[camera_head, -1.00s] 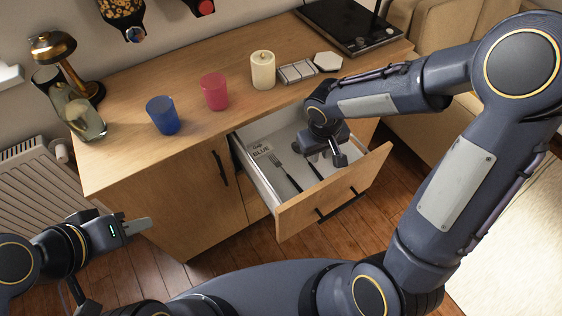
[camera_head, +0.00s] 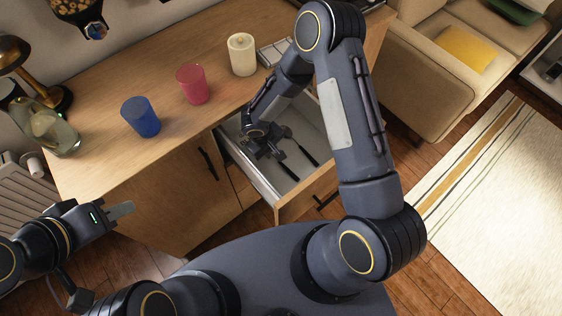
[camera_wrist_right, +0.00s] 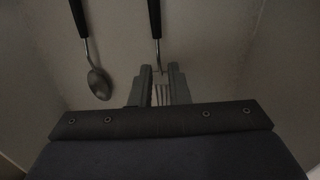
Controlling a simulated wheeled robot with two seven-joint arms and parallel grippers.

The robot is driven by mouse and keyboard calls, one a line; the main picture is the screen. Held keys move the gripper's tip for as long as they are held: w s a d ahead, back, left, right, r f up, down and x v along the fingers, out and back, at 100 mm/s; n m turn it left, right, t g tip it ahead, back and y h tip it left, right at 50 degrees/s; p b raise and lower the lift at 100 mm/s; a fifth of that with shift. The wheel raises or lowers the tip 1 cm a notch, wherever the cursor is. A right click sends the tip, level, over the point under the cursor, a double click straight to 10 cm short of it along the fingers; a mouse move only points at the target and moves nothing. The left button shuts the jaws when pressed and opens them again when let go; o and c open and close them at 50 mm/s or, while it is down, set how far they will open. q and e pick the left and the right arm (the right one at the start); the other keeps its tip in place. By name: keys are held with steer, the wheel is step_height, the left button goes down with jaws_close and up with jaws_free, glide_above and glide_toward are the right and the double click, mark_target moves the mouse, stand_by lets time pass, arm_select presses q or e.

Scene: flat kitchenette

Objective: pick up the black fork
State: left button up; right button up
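The black fork lies in the open drawer (camera_head: 248,170); its black handle (camera_head: 289,171) shows in the head view, while its head is hidden under my right gripper (camera_head: 270,151). In the right wrist view the fork's handle (camera_wrist_right: 155,20) points away and its metal tines lie between the two fingers of my right gripper (camera_wrist_right: 160,72). These fingers are apart, one on each side of the tines. My left gripper (camera_head: 122,212) is outside, left of the cabinet, away from the fork; its finger gap cannot be made out.
A spoon (camera_wrist_right: 99,82) with a black handle lies beside the fork, left in the wrist view. The drawer walls stand close around my right gripper. On the counter are a blue cup (camera_head: 141,117), a pink cup (camera_head: 193,84) and a cream candle (camera_head: 242,55).

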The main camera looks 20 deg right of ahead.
steer(key=shift+d+f, duration=0.15)
steer(key=shift+f, duration=0.5)
jaws_close()
